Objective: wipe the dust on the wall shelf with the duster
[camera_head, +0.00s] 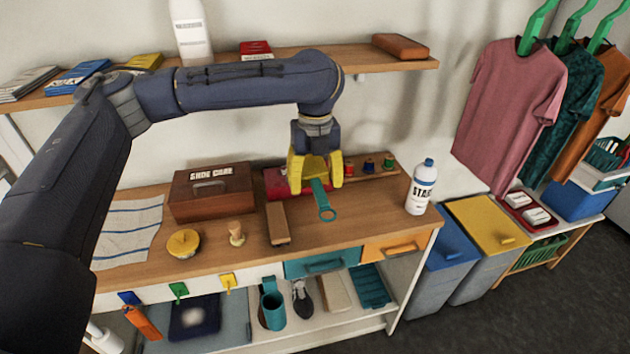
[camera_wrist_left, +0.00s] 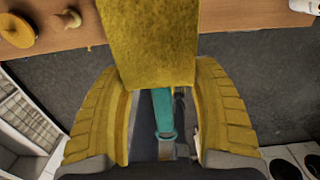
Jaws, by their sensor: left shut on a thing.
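My left gripper (camera_head: 316,178) is shut on the duster, above the wooden worktop and below the wall shelf. The duster's teal handle (camera_head: 320,200) with its ring end hangs down below the yellow fingers. In the left wrist view the duster's yellow fuzzy head (camera_wrist_left: 148,40) fills the top middle, with its teal handle (camera_wrist_left: 163,108) between the two ribbed fingers. The wall shelf (camera_head: 365,63) runs along the wall at the top of the head view, partly hidden behind my left arm. I cannot make out any dust on it. My right gripper is not in view.
On the shelf stand books (camera_head: 76,76), a white bottle (camera_head: 190,32), a red-and-white box (camera_head: 256,50) and a brown box (camera_head: 400,45). The worktop holds a shoe care box (camera_head: 210,192), a brush (camera_head: 277,222) and a starch bottle (camera_head: 421,188). Shirts (camera_head: 510,110) hang at right.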

